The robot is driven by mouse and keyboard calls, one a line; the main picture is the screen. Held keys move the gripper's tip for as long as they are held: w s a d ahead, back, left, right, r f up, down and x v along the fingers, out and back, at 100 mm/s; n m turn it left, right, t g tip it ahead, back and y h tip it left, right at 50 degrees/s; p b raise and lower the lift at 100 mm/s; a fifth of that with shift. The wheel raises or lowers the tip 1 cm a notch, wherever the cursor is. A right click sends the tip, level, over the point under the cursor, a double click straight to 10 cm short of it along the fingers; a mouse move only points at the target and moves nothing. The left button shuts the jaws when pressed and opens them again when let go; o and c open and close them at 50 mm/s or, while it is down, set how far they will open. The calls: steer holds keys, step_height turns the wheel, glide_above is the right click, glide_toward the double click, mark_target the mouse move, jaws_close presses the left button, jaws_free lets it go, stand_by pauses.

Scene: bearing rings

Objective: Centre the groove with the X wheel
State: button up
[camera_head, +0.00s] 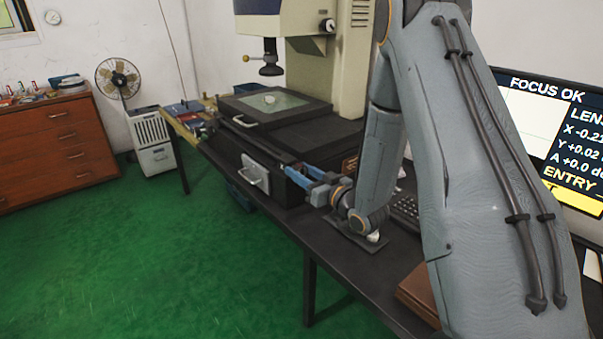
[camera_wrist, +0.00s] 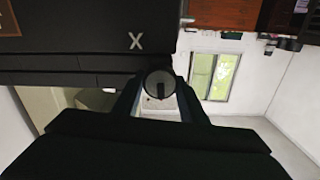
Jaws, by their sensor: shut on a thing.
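The X wheel (camera_wrist: 159,84) is a dark round knob under a white letter X in the wrist view. My gripper (camera_wrist: 158,92) is shut on it, one finger on each side. In the head view my gripper (camera_head: 291,172) reaches the front side of the measuring machine (camera_head: 335,70); I cannot make out the wheel there. A small pale ring (camera_head: 270,99) lies on the machine's glass stage (camera_head: 290,103), below the lens. Its groove is too small to see. The screen (camera_head: 540,120) reads FOCUS OK, X -0.21, Y +0.02, A +0.0; its right side is cut off.
A light plate with a handle (camera_head: 255,173) is on the machine's front, left of my gripper. A keyboard (camera_head: 405,211) lies behind my arm on the dark bench (camera_head: 330,240). A wooden drawer cabinet (camera_head: 60,150) and a fan (camera_head: 118,78) stand at left.

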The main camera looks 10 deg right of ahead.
steer(key=shift+n+b, duration=1.15)
steer(key=shift+n, duration=1.65)
steer(key=o, duration=1.1)
steer(key=shift+c, duration=0.2)
steer(key=b+v, duration=0.1)
steer(key=v, duration=0.7)
steer(key=shift+a, duration=0.1)
